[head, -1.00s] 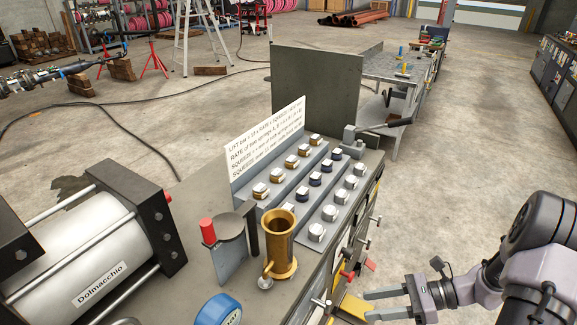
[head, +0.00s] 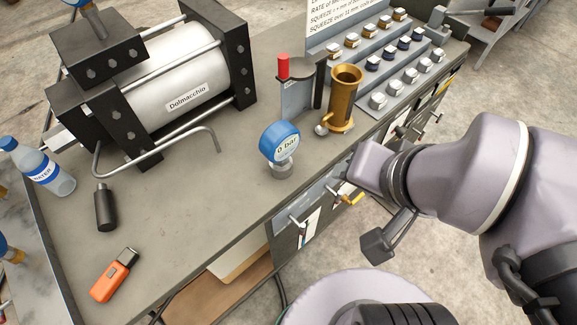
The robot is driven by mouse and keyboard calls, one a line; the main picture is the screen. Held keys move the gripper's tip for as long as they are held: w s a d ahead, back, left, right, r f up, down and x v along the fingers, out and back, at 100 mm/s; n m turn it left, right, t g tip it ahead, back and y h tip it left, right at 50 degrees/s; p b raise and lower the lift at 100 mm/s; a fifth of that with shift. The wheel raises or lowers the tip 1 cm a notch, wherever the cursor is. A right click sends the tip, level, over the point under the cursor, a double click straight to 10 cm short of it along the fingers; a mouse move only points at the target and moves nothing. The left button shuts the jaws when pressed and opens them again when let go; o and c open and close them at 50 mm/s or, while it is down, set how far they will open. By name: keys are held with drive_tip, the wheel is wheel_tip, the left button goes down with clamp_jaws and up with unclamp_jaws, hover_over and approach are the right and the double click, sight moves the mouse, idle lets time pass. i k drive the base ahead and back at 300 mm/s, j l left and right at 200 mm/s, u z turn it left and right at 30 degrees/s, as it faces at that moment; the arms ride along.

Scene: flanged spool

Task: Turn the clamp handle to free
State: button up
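A dark lever handle (head: 478,12) shows at the top right edge of the head view, at the far end of the bench. It looks like the clamp handle, but its base is partly cut off, so I cannot tell its setting. My gripper (head: 372,167) is at the bench's right edge, near the brass cup and well short of the lever. Its fingers cannot be made out, so I cannot tell whether it is open or shut. Nothing is seen held in it.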

sight(301, 226)
drive_tip(key=k+j+u, duration=0.15)
drive_tip(key=u, duration=0.25)
drive_tip(key=k+j+u, duration=0.35)
drive_tip(key=i+l, duration=0.1)
